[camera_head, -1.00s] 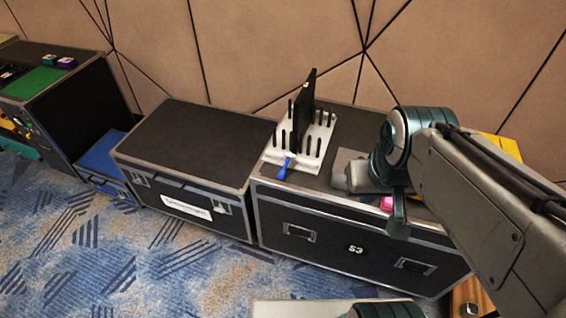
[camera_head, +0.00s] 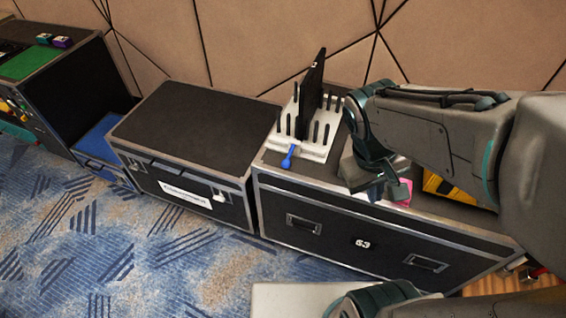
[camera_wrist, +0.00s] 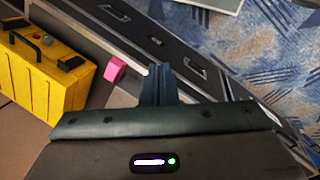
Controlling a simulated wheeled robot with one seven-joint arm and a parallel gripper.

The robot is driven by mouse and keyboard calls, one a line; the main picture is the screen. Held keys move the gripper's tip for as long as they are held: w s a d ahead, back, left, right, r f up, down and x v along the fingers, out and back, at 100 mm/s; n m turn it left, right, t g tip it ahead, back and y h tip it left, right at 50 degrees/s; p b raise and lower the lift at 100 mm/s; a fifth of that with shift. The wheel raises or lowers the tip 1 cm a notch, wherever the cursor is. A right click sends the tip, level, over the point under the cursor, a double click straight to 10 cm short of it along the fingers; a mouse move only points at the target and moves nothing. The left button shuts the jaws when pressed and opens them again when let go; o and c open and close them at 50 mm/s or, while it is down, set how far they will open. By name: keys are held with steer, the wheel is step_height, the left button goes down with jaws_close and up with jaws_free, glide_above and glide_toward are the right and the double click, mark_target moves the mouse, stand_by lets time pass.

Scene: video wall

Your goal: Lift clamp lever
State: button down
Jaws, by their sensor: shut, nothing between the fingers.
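A blue clamp lever (camera_head: 288,157) sticks out from the front edge of a white rack (camera_head: 312,151) with several black pegs. A thin black panel (camera_head: 313,82) stands upright among the pegs. The rack stands on the left part of a black road case (camera_head: 340,222). My gripper (camera_head: 375,190) is to the right of the lever, above the case's front edge, and apart from the lever. Its fingers show close together and empty in the wrist view (camera_wrist: 157,82). The lever and rack do not show in the wrist view.
A pink item (camera_head: 402,190) and a yellow case (camera_head: 440,186) lie right of my gripper, partly behind my arm. The yellow case shows more fully in the wrist view (camera_wrist: 45,80). Another black case (camera_head: 190,130) with a clear top stands left.

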steer(key=w+d+f+n+g+h+b, duration=0.1)
steer(key=w+f+n+h+b, duration=0.1)
steer(key=f+n+h+b, duration=0.3)
steer(key=w+d+f+n+h+b, duration=0.1)
steer(key=w+f+h+b, duration=0.15)
steer(key=f, duration=0.55)
steer(key=n+t+y+b, duration=0.2)
steer(key=n+t+b, duration=1.5)
steer(key=n+t, duration=0.6)
glide_toward(282, 175)
steer(key=s+r, duration=0.1)
steer(key=shift+d+r, duration=0.1)
steer(key=shift+r, duration=0.1)
steer(key=b+x, duration=0.1)
steer(key=x, duration=0.8)
steer(key=shift+w+d+r, duration=0.1)
steer(key=shift+w+r, duration=0.05)
steer(key=shift+w, duration=0.2)
